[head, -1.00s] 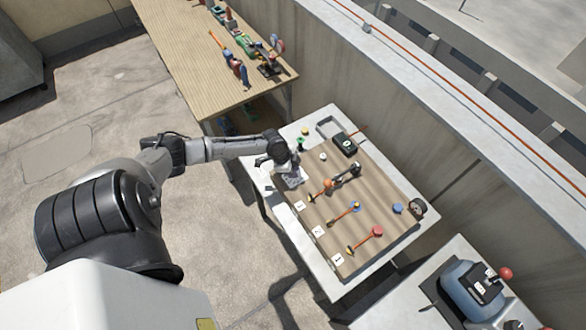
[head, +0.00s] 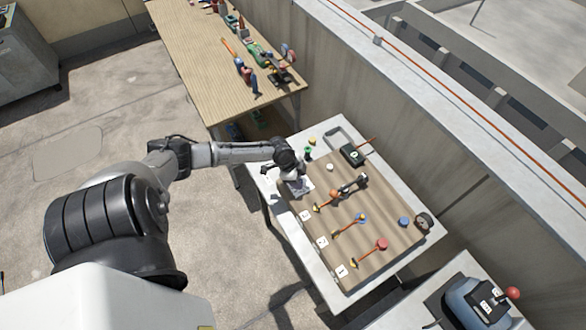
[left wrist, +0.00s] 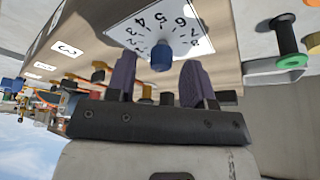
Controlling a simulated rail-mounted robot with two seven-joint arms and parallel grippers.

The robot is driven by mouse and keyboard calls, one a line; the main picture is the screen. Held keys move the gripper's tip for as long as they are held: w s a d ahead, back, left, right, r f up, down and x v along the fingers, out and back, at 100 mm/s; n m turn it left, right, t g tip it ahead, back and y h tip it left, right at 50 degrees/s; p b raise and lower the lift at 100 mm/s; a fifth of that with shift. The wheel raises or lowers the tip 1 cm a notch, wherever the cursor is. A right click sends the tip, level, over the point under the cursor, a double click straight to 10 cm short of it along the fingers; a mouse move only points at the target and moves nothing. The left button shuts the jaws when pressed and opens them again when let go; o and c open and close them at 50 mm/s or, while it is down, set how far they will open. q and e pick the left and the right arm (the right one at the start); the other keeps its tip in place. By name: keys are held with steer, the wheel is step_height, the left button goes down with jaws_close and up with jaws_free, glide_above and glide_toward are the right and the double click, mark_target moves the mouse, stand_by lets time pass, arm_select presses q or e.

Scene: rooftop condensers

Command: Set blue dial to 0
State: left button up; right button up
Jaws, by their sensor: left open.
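The blue dial (left wrist: 161,57) shows in the left wrist view, in the middle of a white plate (left wrist: 127,29) with black numbers around it. I can read 4, 5, 6, 7 and 8; the rest of the scale and the dial's pointer are not clear. My left gripper (left wrist: 160,82) is open, with one dark finger on each side of the dial in the picture. I cannot tell whether the fingers touch it. In the head view the left gripper (head: 290,175) is over the white plate (head: 301,187) and hides the dial. My right gripper is not in view.
The board (head: 375,220) also carries levers with orange rods, a red knob (head: 382,243), a blue knob (head: 404,221) and a gauge (head: 424,221). A wooden table (head: 205,62) with tools stands behind. A concrete wall (head: 360,100) runs along the right.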

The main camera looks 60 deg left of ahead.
arm_select(q)
steer(key=v, duration=1.3)
steer(key=shift+p, duration=0.45)
steer(key=shift+w, duration=0.1)
